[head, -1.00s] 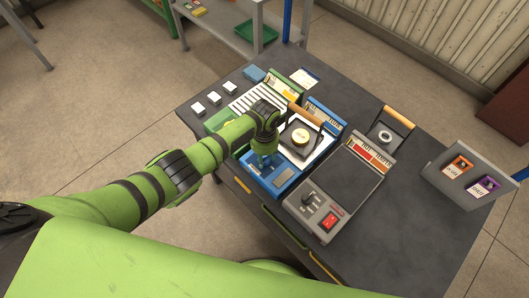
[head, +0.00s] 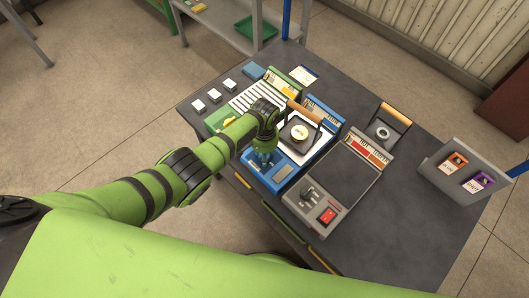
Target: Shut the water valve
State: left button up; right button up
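A blue-framed unit (head: 286,174) stands in the middle of the dark table, with a control panel at its near end. My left gripper (head: 263,160) points down at the left part of that panel. A small blue part shows at its fingertips. I cannot tell whether that is a valve handle, or whether the fingers are open or shut on it. No part is clearly readable as the water valve; the gripper covers that corner of the panel. My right gripper is not in view.
A green unit (head: 217,119) with a yellow part stands left of the blue one. A grey unit (head: 343,172) with a black knob and red switch stands right. A sloped card stand (head: 448,186) is at the right edge. The table (head: 405,190) is clear between.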

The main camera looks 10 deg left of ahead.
pick_arm(q)
jog(key=shift+w+a+r, duration=0.1)
jog(key=shift+w+r, duration=0.05)
jog(key=shift+w, duration=0.15)
jog(key=o, duration=1)
jog(key=shift+o, duration=0.2)
jog(key=shift+a, duration=0.1)
jog(key=shift+r, duration=0.35)
notch_tip(320, 180, up, 11)
